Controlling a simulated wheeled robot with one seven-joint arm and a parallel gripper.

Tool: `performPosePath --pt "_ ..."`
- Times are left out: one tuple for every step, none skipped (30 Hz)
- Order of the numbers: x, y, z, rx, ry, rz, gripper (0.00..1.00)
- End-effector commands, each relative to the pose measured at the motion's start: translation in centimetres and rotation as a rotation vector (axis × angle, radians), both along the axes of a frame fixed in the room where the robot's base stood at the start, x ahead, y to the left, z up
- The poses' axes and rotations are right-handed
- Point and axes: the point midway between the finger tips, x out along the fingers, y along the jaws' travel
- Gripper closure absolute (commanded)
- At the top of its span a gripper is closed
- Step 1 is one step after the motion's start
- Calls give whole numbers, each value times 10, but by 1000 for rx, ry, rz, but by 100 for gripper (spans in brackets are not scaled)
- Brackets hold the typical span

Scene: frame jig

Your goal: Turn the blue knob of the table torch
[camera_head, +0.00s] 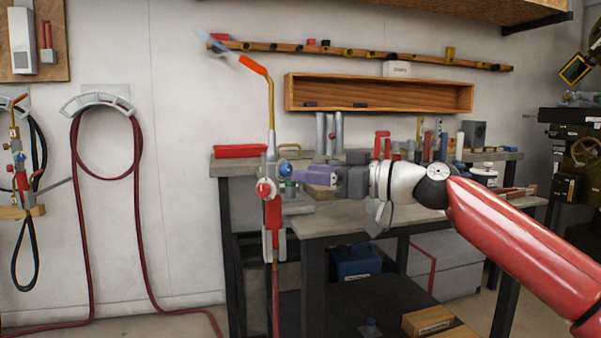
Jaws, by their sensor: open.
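The table torch (273,213) stands upright at the left end of the workbench, with a red handle and a yellow bent neck. Its neck ends in an orange tip, and a pale bluish flame streams from it to the upper left. The blue knob (285,168) is on the torch's right side, and a red knob (264,187) is on its left. My gripper (299,178) is open, with purple fingers pointing left at the torch, close beside the blue knob. I cannot tell whether the fingers touch the knob or how much of it lies between them.
The workbench (345,218) runs to the right behind my arm. A red case (240,151) lies on its left end. A wall hose (138,190) hangs at the left and another torch (20,165) at the far left. A wooden shelf (380,93) is above.

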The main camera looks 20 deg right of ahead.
Motion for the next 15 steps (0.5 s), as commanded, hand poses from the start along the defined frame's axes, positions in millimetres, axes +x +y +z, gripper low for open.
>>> performPosePath --pt "5 8 1 -1 -1 3 54" --pt "8 11 1 -1 0 2 54" --pt "12 15 0 -1 0 2 54" --pt "15 18 1 -1 0 2 54" --pt "17 20 1 -1 -1 2 54" --pt "19 22 1 -1 -1 1 54" --pt "21 24 0 0 0 1 54" --pt "22 25 0 0 0 1 54" --pt "23 26 0 0 0 1 54" --pt "24 27 0 0 0 0 54" --pt "24 27 0 0 0 0 54" --pt "24 27 0 0 0 0 54" --pt "24 27 0 0 0 0 54" --pt "24 27 0 0 0 0 54" --pt "24 27 0 0 0 0 54"
